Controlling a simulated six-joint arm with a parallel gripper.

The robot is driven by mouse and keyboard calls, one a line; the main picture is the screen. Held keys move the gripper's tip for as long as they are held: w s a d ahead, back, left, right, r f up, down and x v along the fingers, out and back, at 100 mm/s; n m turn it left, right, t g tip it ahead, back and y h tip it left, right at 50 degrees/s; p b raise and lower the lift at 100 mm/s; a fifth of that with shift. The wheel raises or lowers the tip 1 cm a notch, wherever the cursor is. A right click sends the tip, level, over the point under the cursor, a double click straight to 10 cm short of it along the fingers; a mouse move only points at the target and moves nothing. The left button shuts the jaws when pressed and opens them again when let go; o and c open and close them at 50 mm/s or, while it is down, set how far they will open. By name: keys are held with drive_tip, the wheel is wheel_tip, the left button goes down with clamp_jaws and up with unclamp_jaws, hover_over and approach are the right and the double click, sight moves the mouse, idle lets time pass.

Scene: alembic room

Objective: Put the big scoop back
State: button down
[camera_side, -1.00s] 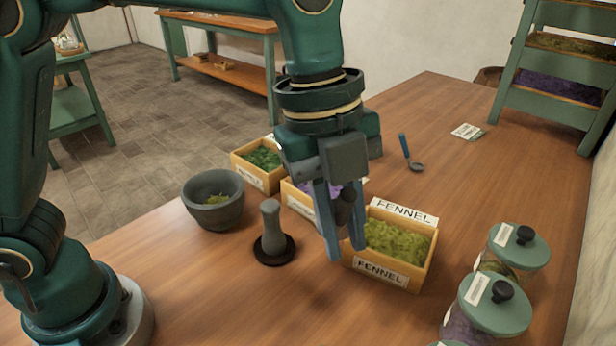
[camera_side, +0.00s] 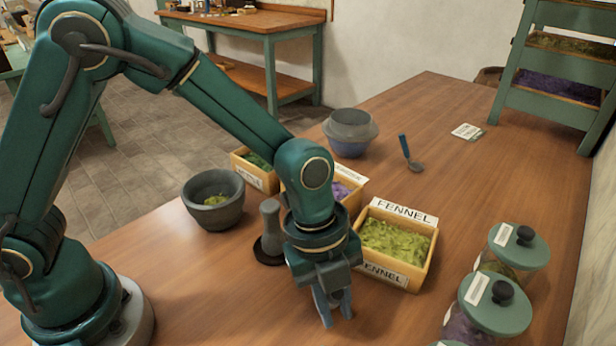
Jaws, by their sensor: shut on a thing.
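My gripper (camera_side: 333,308) points down low over the front of the table, in front of the fennel box (camera_side: 398,243). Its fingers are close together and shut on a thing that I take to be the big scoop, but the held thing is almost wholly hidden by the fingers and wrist. A small scoop with a blue handle (camera_side: 404,147) lies apart on the table at the back, right of a grey and blue bowl (camera_side: 350,142).
A mortar (camera_side: 213,200) and a pestle on a dark round base (camera_side: 270,247) stand left of my gripper. Herb boxes (camera_side: 262,179) stand behind. Lidded jars (camera_side: 518,250) stand at the right.

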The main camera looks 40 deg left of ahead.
drive_tip(key=shift+f, duration=0.6)
drive_tip(key=c, duration=0.8)
unclamp_jaws()
drive_tip(key=shift+f, duration=0.1)
drive_tip(key=v, duration=1.2)
drive_tip(key=s+a+r+n+t+y, duration=0.1)
drive_tip(key=s+a+n, duration=0.3)
drive_tip(key=a+n, duration=0.4)
drive_tip(key=s+a+r+n+t+y, duration=0.1)
drive_tip(key=s+a+n+t, duration=0.3)
drive_tip(key=n, duration=1.1)
drive_tip(key=a+r, duration=0.1)
drive_tip(key=a, duration=0.2)
drive_tip(key=shift+a+r+n+y, duration=0.25)
drive_tip(key=shift+a+n+y, duration=0.05)
drive_tip(key=shift+a, duration=0.05)
